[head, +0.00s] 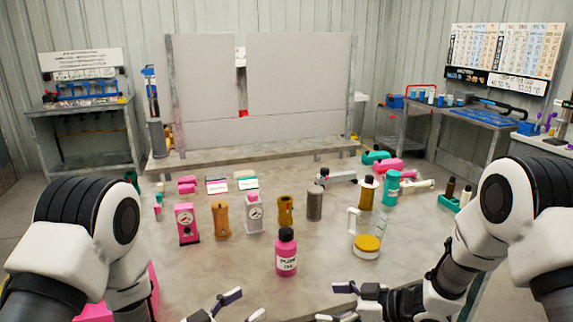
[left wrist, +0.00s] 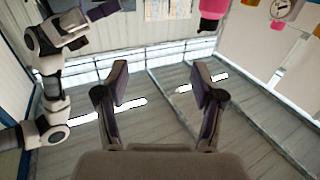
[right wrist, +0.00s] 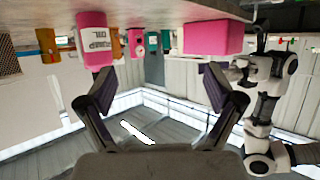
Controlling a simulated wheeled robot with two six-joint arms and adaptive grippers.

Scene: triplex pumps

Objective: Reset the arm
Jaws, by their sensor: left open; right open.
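My left gripper (head: 248,306) is at the front edge of the table, low in the head view. It is open and empty; its spread fingers also show in the left wrist view (left wrist: 161,80). My right gripper (head: 335,303) is a little to its right, also open and empty, as the right wrist view (right wrist: 150,95) shows. Both arms are bent and come in from the sides. A pink bottle with a dark cap and white label (head: 287,262) stands upright on the table, beyond and between the grippers. It appears upside down in the right wrist view (right wrist: 95,45).
The table (head: 220,262) holds a pink gauge block (head: 187,224), a grey gauge block (head: 254,214), an orange part (head: 221,220), a white-handled jug with yellow base (head: 366,246) and teal parts. A tall grey panel (head: 300,80) stands behind. The table's front is mostly clear.

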